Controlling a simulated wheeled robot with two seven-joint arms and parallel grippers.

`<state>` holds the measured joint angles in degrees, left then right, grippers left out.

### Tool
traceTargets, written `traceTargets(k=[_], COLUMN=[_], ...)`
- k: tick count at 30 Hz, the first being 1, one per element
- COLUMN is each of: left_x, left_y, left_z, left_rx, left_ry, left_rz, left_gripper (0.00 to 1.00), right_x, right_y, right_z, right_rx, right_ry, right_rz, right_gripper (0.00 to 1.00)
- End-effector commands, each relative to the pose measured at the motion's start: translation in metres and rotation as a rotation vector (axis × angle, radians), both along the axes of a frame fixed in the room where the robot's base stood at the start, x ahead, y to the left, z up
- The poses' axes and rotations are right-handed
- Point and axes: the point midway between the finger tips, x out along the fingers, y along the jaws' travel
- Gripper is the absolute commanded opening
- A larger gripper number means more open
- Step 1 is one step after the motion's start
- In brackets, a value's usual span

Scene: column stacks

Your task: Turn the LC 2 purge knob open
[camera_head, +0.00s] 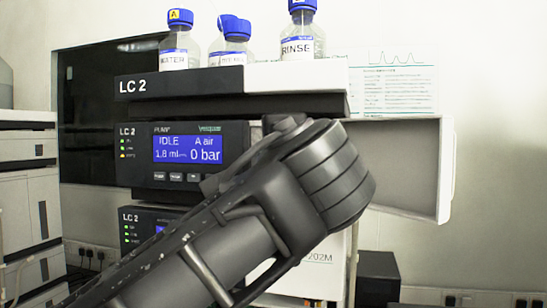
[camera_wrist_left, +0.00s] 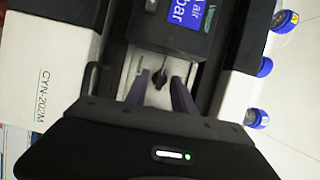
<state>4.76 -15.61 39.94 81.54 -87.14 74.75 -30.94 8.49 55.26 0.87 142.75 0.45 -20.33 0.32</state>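The LC 2 pump module (camera_head: 237,165) has a blue display reading IDLE, A air, 1.8 ml and 0 bar. It is rotated in the left wrist view (camera_wrist_left: 150,32). A small dark knob (camera_wrist_left: 160,79) sits on a pale recessed panel beside the pump's dark front there. My left gripper (camera_wrist_left: 160,80) has its two dark fingers apart, one on each side of the knob. Gaps show between fingers and knob; I cannot tell how deep the fingers reach. In the head view my left arm crosses from lower left and hides the knob and gripper. My right gripper is in no view.
Blue-capped bottles, one labelled RINSE (camera_head: 302,45), stand on the top tray (camera_head: 180,83). A second LC 2 module (camera_head: 145,222) sits below the pump. A pale panel (camera_head: 415,165) juts out at right. White instruments (camera_head: 30,190) stand at far left.

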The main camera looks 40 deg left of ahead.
Motion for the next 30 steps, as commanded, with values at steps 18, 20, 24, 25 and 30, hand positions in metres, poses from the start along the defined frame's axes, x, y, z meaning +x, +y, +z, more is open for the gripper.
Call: traceTargets(k=[18,20,24,25,30], left_x=[-0.055,-0.056,-0.055,-0.055,-0.055], left_y=[-0.049,-0.05,-0.05,-0.05,-0.05], left_z=[0.001,0.001,0.001,0.001,0.001], left_rx=[0.001,0.001,0.0,0.0,0.0], left_ry=[0.0,0.001,0.0,0.0,0.0], left_rz=[0.0,-0.001,-0.001,-0.001,-0.001], left_gripper=[0.3,0.3,0.3,0.3,0.3], right_x=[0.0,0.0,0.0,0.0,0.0], right_y=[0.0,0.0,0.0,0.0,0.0], right_z=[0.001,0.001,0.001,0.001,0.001], right_rx=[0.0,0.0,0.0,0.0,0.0], right_ry=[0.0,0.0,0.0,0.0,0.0], right_rz=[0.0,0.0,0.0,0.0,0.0], right_gripper=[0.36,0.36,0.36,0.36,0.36])
